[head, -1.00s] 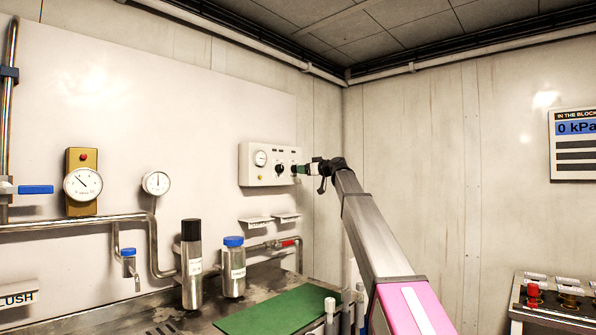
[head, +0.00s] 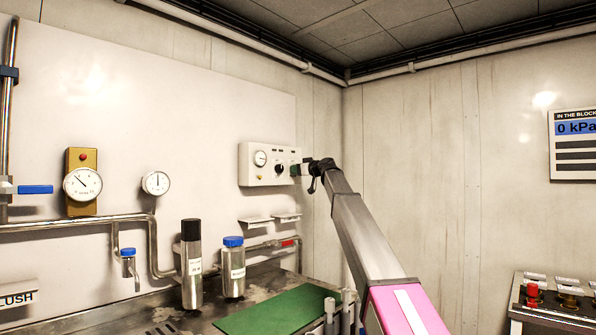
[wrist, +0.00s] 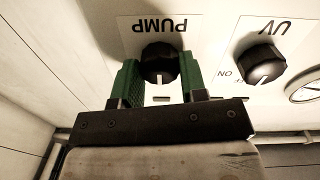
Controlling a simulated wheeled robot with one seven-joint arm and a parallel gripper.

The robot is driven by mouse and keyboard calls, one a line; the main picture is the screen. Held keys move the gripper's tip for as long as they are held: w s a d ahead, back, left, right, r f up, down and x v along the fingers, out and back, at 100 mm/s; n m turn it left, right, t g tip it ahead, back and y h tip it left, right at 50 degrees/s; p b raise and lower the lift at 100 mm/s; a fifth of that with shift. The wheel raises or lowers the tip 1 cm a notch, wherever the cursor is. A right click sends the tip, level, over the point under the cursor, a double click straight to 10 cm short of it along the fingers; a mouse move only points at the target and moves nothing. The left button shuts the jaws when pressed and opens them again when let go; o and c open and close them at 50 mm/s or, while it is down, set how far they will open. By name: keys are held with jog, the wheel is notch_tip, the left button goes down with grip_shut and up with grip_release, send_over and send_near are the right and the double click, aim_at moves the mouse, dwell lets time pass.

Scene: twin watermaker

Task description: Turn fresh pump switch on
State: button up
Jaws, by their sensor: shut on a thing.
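The white control panel (head: 258,178) hangs on the back wall, left of the room's corner. In the wrist view, which looks at it upside down, a black knob (wrist: 160,62) sits by the label PUMP. Its white mark points down in that picture. My gripper (wrist: 160,78) has its green fingers on both sides of this knob and is shut on it. In the head view my gripper (head: 297,170) reaches the panel's right end and hides the pump knob. A second black knob (wrist: 259,65), labelled UV, is beside it.
A round gauge (head: 260,158) is on the panel's left part. On the bench stand a black-capped cylinder (head: 192,275), a blue-capped jar (head: 233,270) and a green mat (head: 275,312).

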jog(key=m, duration=1.1)
jog(key=shift+m+g, duration=0.3)
dwell(0.5)
jog(key=o, duration=0.9)
jog(key=shift+d, duration=0.1)
jog(key=v, duration=1)
jog(key=shift+s+d, duration=0.25)
jog(key=shift+d, duration=0.05)
